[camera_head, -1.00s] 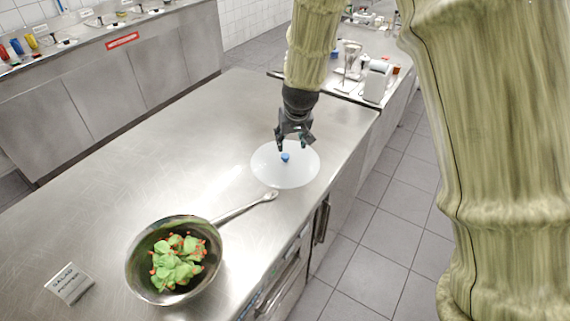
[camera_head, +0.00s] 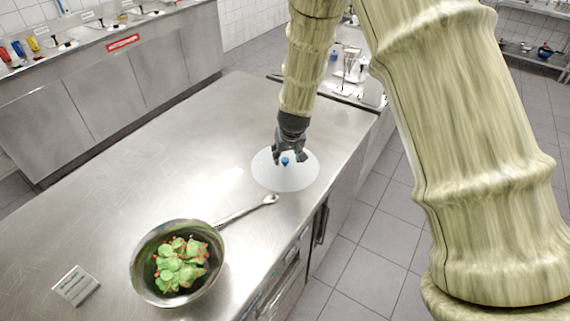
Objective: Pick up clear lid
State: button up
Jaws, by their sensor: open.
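The clear lid (camera_head: 284,178) lies flat on the steel counter, a pale see-through disc with a small blue knob (camera_head: 285,161) at its middle. My gripper (camera_head: 289,160) points down over the lid, with its fingers open on either side of the knob or just above it. I cannot tell whether the fingers touch the lid. The far edge of the lid is partly hidden behind my gripper.
A steel pan (camera_head: 140,272) with green and red food stands at the front of the counter (camera_head: 130,170), its handle (camera_head: 248,210) reaching towards the lid. The counter left of the lid is clear.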

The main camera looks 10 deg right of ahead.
aim_at(285, 159)
jog(key=shift+p+x, duration=0.65)
jog(key=shift+x, duration=1.1)
jog(key=shift+a, duration=0.1)
grip_shut()
